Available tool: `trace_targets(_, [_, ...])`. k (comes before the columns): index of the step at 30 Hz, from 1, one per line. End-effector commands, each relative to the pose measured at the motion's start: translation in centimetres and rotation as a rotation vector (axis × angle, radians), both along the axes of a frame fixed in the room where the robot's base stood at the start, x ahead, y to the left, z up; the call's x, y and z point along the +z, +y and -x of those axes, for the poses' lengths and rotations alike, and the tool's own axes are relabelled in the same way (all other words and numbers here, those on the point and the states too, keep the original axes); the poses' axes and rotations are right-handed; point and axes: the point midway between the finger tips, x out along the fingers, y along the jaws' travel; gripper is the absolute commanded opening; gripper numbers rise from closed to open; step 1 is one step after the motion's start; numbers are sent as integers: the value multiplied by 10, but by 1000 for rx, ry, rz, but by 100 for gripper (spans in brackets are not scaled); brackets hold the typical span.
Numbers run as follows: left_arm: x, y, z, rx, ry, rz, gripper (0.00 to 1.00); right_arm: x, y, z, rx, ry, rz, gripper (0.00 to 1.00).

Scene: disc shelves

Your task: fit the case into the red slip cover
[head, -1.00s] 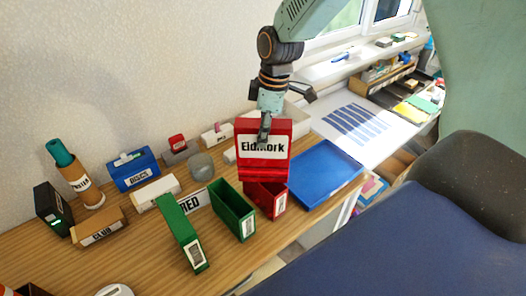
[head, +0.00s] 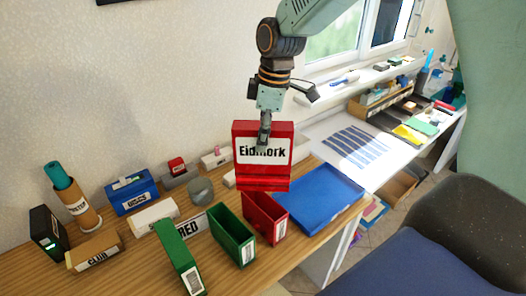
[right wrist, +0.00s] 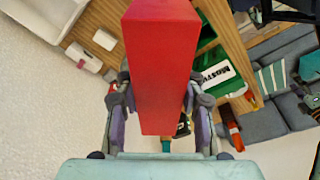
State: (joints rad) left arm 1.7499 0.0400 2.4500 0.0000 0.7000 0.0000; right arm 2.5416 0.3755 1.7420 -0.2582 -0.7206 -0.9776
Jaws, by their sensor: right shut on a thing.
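The red case (head: 264,172) has a white label reading "Eidmork". My right gripper (head: 265,140) is shut on its top edge and holds it upright in the air. In the right wrist view the case (right wrist: 160,60) sits between the two fingers (right wrist: 158,100). The red slip cover (head: 266,222), open at the top with a white label on its side, stands on the table below the case. The case is above it and apart from it. My left gripper is not in view.
A green open cover (head: 232,238) stands just left of the red one, with a green case (head: 178,258) further left. A blue tray (head: 322,200) lies to the right.

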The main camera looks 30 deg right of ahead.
Motion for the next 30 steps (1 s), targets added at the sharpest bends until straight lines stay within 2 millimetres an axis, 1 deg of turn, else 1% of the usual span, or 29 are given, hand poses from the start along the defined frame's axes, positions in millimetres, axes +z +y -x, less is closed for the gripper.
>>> trace_targets(1, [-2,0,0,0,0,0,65,10,0,-1,-1,-6,0,0])
trace_targets(3, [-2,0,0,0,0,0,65,21,0,-1,-1,-5,1,0])
trace_targets(7, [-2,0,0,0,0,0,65,35,0,-1,0,-3,1,0])
trace_targets(10, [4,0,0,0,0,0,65,40,1,3,2,-1,1,0])
trace_targets(13, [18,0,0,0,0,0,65,36,2,13,1,3,-1,0])
trace_targets(18, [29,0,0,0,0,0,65,22,1,16,-212,-4,4,0])
trace_targets(24, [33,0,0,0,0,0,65,12,0,14,-476,-6,8,0])
trace_targets(30, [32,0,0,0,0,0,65,8,0,7,-697,-9,11,0])
